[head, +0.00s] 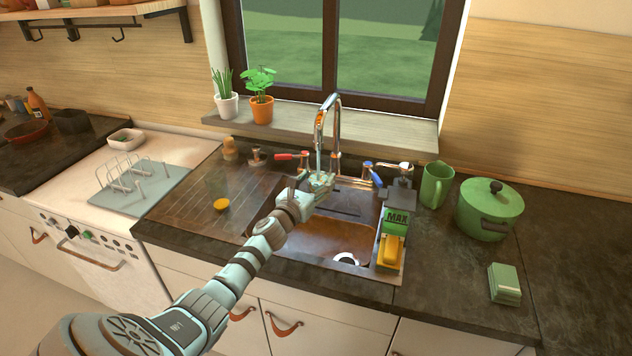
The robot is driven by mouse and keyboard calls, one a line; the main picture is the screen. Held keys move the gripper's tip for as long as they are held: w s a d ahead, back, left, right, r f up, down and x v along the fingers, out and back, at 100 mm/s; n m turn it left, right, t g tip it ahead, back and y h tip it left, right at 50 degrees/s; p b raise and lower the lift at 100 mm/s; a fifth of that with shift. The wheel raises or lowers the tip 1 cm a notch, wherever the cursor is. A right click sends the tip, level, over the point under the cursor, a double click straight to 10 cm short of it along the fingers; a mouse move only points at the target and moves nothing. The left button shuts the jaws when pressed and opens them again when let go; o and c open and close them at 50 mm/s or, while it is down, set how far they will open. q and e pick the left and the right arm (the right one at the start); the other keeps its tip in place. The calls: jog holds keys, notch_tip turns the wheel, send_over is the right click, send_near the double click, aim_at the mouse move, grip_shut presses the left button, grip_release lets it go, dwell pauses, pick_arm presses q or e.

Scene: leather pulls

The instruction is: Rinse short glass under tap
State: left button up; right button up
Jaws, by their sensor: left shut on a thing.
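The chrome tap (335,115) arches over the sink (325,238) below the window. My left gripper (322,181) is at the back of the sink, right under the spout. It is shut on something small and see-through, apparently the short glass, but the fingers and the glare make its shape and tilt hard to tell. A pale streak runs between spout and gripper; I cannot tell if it is water. A red tap handle (289,156) is left of the spout and a blue one (375,176) is right of it. My right gripper is not in view.
A caddy with a green box (396,222) stands at the sink's right edge. A green mug (436,184) and pot (489,211) stand farther right. Front counter right of the sink is partly free.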

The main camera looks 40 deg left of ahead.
aim_at(317, 185)
pick_arm(q)
jog(key=shift+d, duration=0.1)
jog(key=shift+w+d, duration=0.2)
jog(key=shift+d, duration=0.15)
jog(key=shift+s+a, duration=0.25)
jog(key=shift+a, duration=0.2)
jog(key=s, duration=0.2)
jog(key=s+d, duration=0.1)
jog(key=s, duration=0.1)
jog(key=s+d, duration=0.1)
jog(key=s, duration=0.2)
jog(key=shift+d, duration=0.2)
